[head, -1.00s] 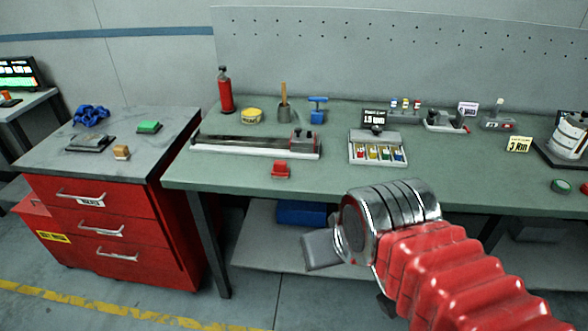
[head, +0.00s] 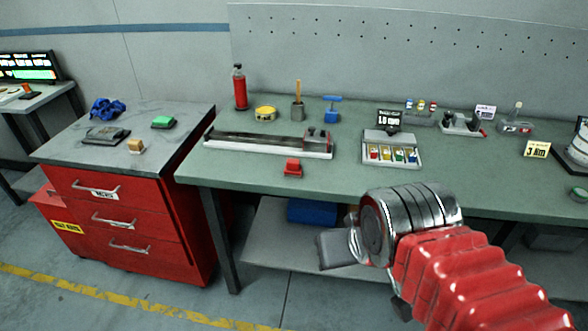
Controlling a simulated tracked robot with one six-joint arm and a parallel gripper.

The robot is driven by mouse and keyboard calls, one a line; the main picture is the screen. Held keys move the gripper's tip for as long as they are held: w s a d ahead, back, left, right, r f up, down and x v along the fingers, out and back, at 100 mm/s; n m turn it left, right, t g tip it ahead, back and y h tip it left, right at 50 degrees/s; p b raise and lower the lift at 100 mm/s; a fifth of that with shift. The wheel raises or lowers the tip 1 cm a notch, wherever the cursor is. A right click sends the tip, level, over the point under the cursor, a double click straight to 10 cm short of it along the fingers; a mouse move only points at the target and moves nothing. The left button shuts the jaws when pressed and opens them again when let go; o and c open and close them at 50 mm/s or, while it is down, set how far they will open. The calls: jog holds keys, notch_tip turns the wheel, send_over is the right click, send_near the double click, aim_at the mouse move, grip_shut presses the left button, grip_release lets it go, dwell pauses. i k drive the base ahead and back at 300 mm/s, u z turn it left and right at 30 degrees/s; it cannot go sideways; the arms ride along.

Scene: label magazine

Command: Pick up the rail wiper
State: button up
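A small red piece (head: 293,168) lies on the green workbench near its front edge, in front of a long dark rail (head: 262,142). It looks like the rail wiper, though it is too small to be sure. A dark block with a red knob (head: 318,138) sits at the rail's right end. My gripper (head: 335,250) is low in front of the bench, below and to the right of the red piece and well apart from it. It points left, and its fingers do not show clearly enough to tell open from shut.
The bench front edge (head: 430,203) lies between my gripper and the bench top. A compartment tray (head: 390,160) stands right of the rail. A red bottle (head: 240,88), yellow tin (head: 265,113) and blue-handled tool (head: 332,110) stand behind. A red drawer cabinet (head: 130,215) is at left.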

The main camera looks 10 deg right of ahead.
aim_at(292, 168)
jog(key=k, duration=0.65)
jog(key=u, duration=0.15)
jog(key=i, duration=0.45)
jog(key=u, duration=0.45)
jog(key=i, duration=1.5)
jog(key=z, duration=0.15)
